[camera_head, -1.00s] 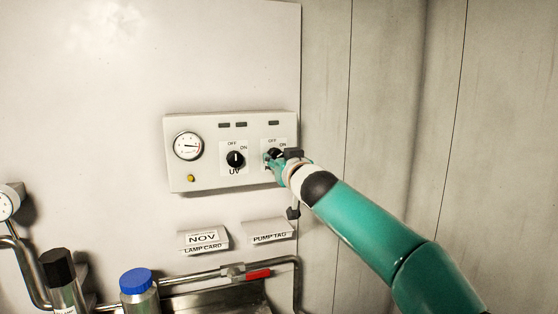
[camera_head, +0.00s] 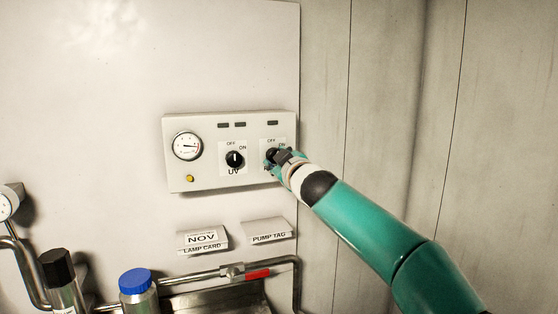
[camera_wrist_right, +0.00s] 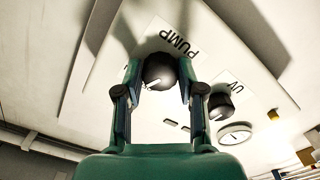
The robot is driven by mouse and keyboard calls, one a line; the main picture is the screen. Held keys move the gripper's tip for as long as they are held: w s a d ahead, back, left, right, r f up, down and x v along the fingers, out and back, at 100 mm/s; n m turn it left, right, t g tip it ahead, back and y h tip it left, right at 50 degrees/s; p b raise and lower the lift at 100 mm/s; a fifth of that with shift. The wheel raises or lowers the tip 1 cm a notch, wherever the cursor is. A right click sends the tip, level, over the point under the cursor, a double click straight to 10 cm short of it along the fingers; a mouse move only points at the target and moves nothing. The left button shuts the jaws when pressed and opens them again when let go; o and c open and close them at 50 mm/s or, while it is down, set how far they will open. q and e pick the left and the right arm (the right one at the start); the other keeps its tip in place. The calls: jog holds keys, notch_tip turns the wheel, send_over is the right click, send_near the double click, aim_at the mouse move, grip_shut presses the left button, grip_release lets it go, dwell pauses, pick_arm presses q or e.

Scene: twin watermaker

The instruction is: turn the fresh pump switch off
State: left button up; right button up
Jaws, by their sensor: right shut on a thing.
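The pump switch is a round black knob (camera_wrist_right: 159,72) with a white pointer line, beside the "PUMP" label in the right wrist view. In the head view the knob (camera_head: 272,154) is partly hidden by my right gripper (camera_head: 280,158), below its OFF and ON marks. My right gripper (camera_wrist_right: 158,84) has one finger on each side of the knob and is shut on it. The pointer runs toward the lower left in the wrist view; the head view hides it. My left gripper is not in view.
The switch is on a white control box (camera_head: 205,125) with a gauge (camera_head: 187,146), a UV knob (camera_head: 234,160) and a yellow button (camera_head: 190,179). Below are a lamp card holder (camera_head: 203,242), a pump tag holder (camera_head: 268,232), pipes with a red valve handle (camera_head: 258,274), and a blue-capped bottle (camera_head: 136,281).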

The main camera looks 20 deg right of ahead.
jog(key=shift+a+f+n, duration=0.1)
jog(key=shift+n, duration=2.1)
jog(key=o, duration=1.1)
jog(key=shift+o, duration=0.2)
jog(key=shift+s, duration=0.1)
jog(key=s, duration=0.7)
